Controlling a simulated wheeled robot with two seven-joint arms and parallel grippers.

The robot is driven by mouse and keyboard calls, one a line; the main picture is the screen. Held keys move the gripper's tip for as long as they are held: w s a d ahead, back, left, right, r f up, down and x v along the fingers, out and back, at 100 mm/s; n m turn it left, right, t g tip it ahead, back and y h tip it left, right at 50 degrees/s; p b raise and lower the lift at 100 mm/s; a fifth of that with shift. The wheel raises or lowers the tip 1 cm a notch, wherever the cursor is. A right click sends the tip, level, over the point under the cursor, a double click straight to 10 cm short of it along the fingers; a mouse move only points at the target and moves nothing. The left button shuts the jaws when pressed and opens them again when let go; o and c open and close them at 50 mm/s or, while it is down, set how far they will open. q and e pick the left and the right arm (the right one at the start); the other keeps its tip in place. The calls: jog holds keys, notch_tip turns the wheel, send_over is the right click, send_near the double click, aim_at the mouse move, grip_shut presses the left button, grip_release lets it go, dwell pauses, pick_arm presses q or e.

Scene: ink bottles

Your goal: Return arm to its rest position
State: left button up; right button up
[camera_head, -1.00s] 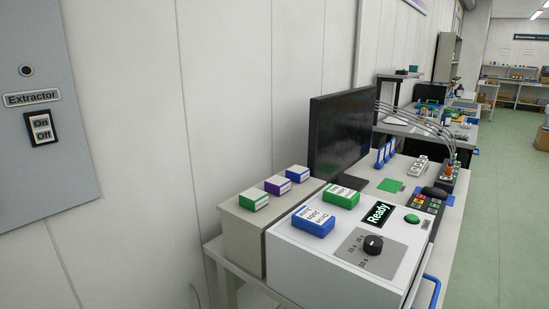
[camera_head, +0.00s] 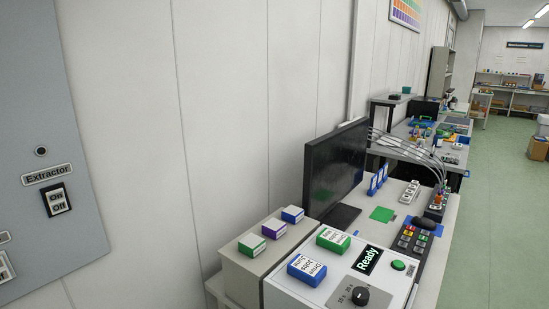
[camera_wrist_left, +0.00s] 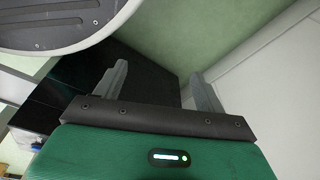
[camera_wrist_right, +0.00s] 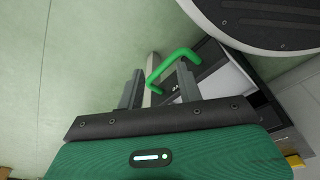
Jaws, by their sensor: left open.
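My left gripper (camera_wrist_left: 158,78) shows in the left wrist view with its two grey fingers apart and nothing between them. Below its fingers is floor and a dark surface. My right gripper (camera_wrist_right: 160,80) shows in the right wrist view with its fingers apart. A green handle (camera_wrist_right: 172,65) on a drawer-like unit appears beyond its fingertips, and I see no object gripped. Neither arm nor gripper shows in the head view.
A white machine with a Ready display (camera_head: 367,260) carries blue and green boxes. A monitor (camera_head: 335,170) stands behind it. A grey wall panel labelled Extractor (camera_head: 47,175) is at left. Green floor (camera_head: 500,220) is clear at right.

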pick_arm(q)
jog(key=s+a+f+p, duration=0.1)
jog(key=s+p, duration=0.3)
jog(key=s, duration=0.4)
jog(key=s+a+f+g+p, duration=0.1)
jog(key=s+f+p, duration=0.3)
jog(key=s, duration=0.5)
jog(key=shift+a+f, duration=0.25)
jog(key=shift+a, duration=0.35)
pick_arm(e)
jog(key=s+d+f, duration=0.1)
jog(key=s+f, duration=0.1)
jog(key=s, duration=0.6)
jog(key=s+d+f+g, duration=0.1)
jog(key=s+d+f, duration=0.1)
jog(key=s, duration=0.7)
jog(key=shift+f, duration=0.75)
